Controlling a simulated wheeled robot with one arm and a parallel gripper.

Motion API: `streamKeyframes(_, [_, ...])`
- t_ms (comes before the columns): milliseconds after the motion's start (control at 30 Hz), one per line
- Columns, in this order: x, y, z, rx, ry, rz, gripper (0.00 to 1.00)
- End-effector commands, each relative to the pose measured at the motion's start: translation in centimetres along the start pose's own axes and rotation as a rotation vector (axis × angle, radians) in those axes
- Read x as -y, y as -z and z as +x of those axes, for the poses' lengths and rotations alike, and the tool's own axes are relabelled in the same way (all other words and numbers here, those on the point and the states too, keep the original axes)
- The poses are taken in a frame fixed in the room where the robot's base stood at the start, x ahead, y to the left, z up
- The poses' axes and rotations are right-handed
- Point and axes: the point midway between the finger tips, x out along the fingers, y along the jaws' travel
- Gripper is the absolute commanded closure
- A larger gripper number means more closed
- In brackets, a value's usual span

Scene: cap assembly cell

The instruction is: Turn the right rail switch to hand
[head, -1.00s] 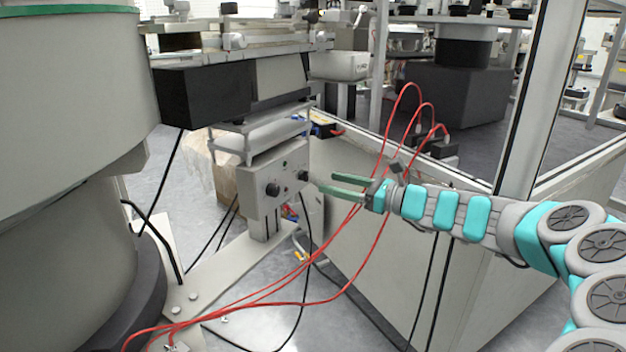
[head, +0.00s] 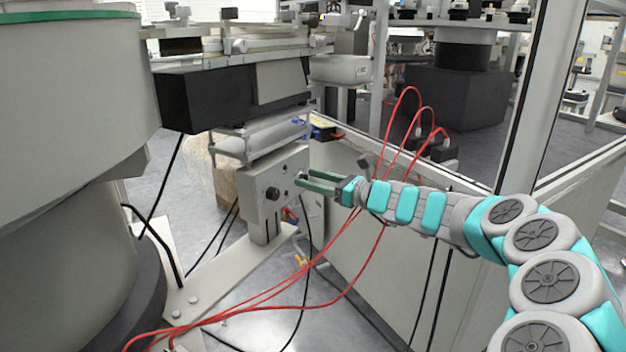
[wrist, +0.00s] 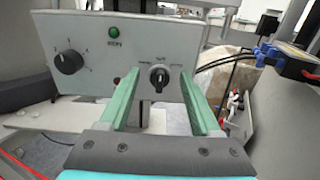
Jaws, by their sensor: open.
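A pale control box (head: 275,190) stands on a post under the linear rail. In the wrist view its face (wrist: 85,52) carries a large black knob (wrist: 69,62) at left, a green lamp (wrist: 113,31) at the top, a red button (wrist: 117,81) partly behind a finger, and a smaller black rotary switch (wrist: 159,76) at right. The switch handle points about straight up and down; its labels are too small to read. My gripper (head: 300,180) is open. In the wrist view its green fingers (wrist: 158,100) lie on either side of the switch, apart from it.
Red cables (head: 350,235) hang in loops below and behind my arm. A grey enclosure wall (head: 385,270) stands to the right. A large grey round bowl feeder (head: 70,150) fills the left. A blue and black device (wrist: 285,58) sits right of the box.

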Motion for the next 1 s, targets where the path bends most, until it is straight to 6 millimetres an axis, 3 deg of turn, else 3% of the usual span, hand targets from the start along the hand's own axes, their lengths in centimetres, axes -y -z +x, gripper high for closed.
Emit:
streamKeyframes(133, [0.02, -0.02, -0.03, 0.0, 0.0, -0.001, 0.38])
streamKeyframes(700, [0.03, -0.03, -0.07, 0.0, 0.001, -0.001, 1.0])
streamKeyframes(1000, [0.03, -0.01, -0.07, 0.0, 0.001, -0.006, 1.0])
